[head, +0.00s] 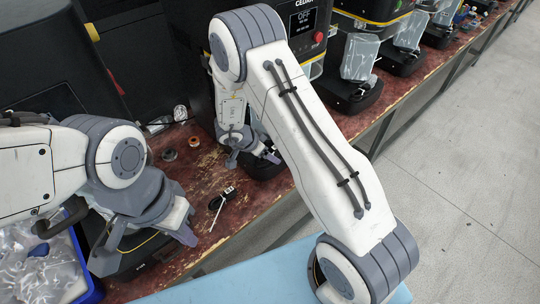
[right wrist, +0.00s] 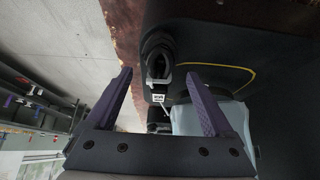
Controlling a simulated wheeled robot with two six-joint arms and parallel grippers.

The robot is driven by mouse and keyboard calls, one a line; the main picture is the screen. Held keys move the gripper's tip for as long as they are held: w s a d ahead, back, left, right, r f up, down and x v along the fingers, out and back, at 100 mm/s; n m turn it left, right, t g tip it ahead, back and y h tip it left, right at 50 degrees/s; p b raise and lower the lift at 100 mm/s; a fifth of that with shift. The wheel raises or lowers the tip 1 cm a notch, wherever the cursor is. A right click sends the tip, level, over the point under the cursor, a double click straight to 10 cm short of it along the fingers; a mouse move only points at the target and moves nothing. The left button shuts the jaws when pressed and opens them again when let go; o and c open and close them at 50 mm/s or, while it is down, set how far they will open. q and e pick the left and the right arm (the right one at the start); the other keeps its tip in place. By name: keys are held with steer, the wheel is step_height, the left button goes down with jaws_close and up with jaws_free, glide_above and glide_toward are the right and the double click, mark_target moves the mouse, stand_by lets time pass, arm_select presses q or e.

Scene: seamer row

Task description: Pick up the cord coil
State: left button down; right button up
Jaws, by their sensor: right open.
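In the right wrist view a black cord coil (right wrist: 158,58) with a small white printed tag lies between and just beyond the fingertips. My right gripper (right wrist: 159,78) is open and empty, its purple fingers apart on either side of the coil. In the head view my right gripper (head: 254,158) is low over the bench beside a black machine base, partly hidden by its own arm. A small black item with a pale tag (head: 228,191) lies on the bench there; I cannot tell if it is the same coil. My left gripper (head: 145,246) is open and empty at the left.
The worn red bench (head: 200,172) carries a row of black machines, some with clear bags (head: 360,57). A blue bin (head: 88,292) of clear bags stands at lower left. Small rings (head: 194,142) lie on the bench. The grey floor (head: 460,150) at right is clear.

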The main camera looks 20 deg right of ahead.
steer(key=shift+d+f, duration=0.1)
steer(key=shift+f, duration=0.1)
jaws_close()
steer(key=shift+r, duration=0.1)
